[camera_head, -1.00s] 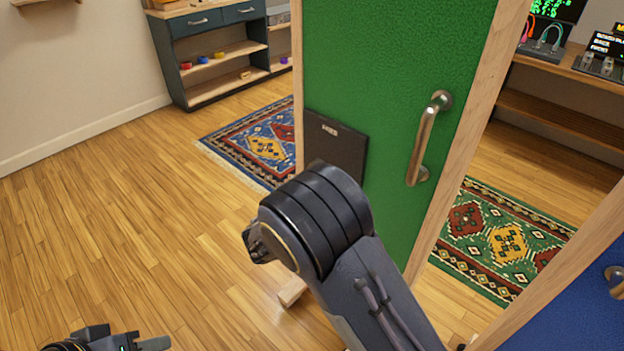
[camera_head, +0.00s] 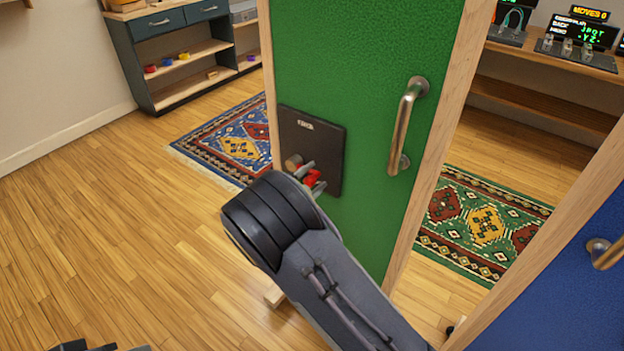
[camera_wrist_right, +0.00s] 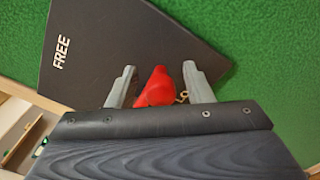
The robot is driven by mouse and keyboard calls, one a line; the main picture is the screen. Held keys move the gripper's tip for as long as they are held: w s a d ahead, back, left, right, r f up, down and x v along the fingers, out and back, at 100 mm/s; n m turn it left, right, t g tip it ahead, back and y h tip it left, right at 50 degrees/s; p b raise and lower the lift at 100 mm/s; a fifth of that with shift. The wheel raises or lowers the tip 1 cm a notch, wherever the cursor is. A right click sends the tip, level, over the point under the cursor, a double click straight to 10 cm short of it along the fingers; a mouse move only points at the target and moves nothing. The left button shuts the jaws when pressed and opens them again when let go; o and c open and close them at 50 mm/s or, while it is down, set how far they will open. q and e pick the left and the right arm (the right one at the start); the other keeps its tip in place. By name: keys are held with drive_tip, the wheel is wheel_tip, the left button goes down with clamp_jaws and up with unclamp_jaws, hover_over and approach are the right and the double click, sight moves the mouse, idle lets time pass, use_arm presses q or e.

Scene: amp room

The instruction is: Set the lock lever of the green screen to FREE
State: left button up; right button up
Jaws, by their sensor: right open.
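The green screen (camera_head: 350,60) stands in a wooden frame with a metal handle (camera_head: 405,125). A black lock plate (camera_head: 325,150) is on its lower left part. The plate bears the word FREE, readable in the right wrist view on the plate (camera_wrist_right: 100,50). The red lock lever (camera_head: 312,178) sticks out from the plate. My right gripper (camera_head: 305,172) is open at the lever. In the right wrist view the lever (camera_wrist_right: 155,88) lies between the two fingers of the right gripper (camera_wrist_right: 160,82), nearer the left one. My left gripper (camera_head: 95,348) barely shows at the bottom left edge.
A blue panel (camera_head: 575,290) in a wooden frame stands at the right, close to my right arm. A shelf unit (camera_head: 160,60) and a blue rug (camera_head: 225,150) lie behind. The wooden floor at left is clear.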

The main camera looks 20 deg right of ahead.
clamp_jaws()
